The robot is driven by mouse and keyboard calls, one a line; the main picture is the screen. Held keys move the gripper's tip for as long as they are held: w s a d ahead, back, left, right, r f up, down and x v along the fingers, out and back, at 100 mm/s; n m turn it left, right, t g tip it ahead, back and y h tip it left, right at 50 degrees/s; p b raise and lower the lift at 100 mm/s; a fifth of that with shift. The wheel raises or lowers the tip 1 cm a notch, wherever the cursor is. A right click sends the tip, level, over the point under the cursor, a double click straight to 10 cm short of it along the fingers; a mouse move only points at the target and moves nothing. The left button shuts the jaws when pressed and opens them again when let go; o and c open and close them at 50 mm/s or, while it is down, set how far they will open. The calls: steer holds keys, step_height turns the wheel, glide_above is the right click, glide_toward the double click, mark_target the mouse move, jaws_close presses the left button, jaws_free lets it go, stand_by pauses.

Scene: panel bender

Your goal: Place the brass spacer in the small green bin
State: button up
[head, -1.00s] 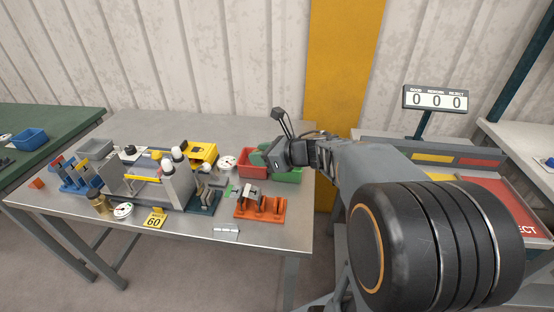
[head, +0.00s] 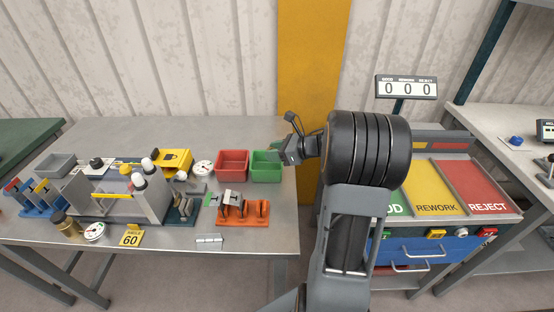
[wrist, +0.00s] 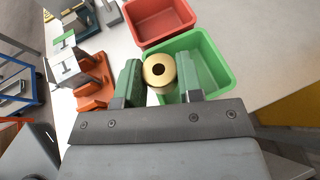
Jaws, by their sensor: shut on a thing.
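The brass spacer (wrist: 160,72) is a short brass cylinder with a round hole, seen end-on in the wrist view. My gripper (wrist: 161,80) is shut on it, with one green jaw on each side. In the wrist view the spacer overlaps the left part of the small green bin (wrist: 222,62), whose bare floor shows to the right of the jaws. In the head view my gripper (head: 280,151) is at the right rear of the green bin (head: 266,170); the spacer is hidden there. Its exact height over the bin cannot be told.
A red bin (head: 232,165) stands just left of the green bin. An orange rack (head: 243,213) is in front of them. The panel bender (head: 130,195) and a yellow 60 angle sign (head: 132,237) are further left. A sorting station (head: 450,190) stands right, across a gap.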

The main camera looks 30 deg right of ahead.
steer(key=shift+w+d+f+p, duration=0.15)
steer(key=shift+d+f, duration=0.1)
steer(key=shift+f, duration=0.85)
steer(key=shift+d+f+p, duration=0.15)
steer(key=shift+d+f, duration=0.1)
steer(key=shift+f, duration=0.8)
